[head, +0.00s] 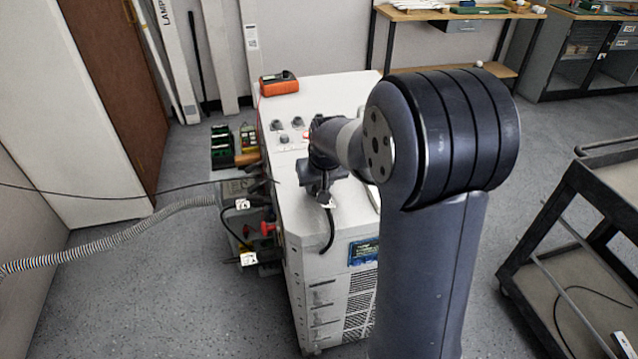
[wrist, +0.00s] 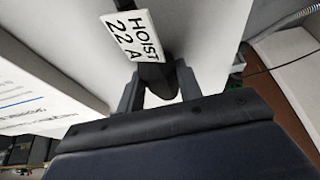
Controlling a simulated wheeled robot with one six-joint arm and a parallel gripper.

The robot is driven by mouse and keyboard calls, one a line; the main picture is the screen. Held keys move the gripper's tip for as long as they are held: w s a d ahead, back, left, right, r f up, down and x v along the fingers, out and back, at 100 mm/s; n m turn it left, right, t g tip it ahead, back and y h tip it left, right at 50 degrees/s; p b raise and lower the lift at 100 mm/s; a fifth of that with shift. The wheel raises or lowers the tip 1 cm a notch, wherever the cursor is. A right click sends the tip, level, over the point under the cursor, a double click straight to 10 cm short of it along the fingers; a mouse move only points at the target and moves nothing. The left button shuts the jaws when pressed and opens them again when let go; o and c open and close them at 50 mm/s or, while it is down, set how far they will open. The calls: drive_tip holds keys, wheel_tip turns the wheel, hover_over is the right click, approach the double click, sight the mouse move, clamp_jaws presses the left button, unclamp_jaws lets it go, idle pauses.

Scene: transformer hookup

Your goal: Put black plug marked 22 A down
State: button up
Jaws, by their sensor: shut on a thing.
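The black plug (wrist: 155,76) sits between the two fingers of my gripper (wrist: 158,90) in the wrist view, and the gripper is shut on it. Its white tag (wrist: 134,36) reads "HOIST 22 A". In the head view my gripper (head: 322,188) is over the near left part of the white cabinet's top. A black cable (head: 331,232) hangs from it past the cabinet's front edge. In the head view the plug is small and partly hidden by my gripper.
The white cabinet (head: 305,255) has knobs and an orange meter (head: 279,84) on top. Tagged cables, one with a white tag (head: 248,258), and a red part (head: 267,228) crowd its left side. A grey hose (head: 120,240) runs left. A dark cart (head: 585,215) stands right.

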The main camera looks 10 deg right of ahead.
drive_tip(key=o, duration=1.2)
drive_tip(key=shift+f, duration=0.1)
drive_tip(key=shift+r, duration=0.3)
drive_tip(key=p+v, duration=0.1)
drive_tip(key=v, duration=1)
drive_tip(key=shift+s+r, duration=0.2)
drive_tip(key=shift+r, duration=0.15)
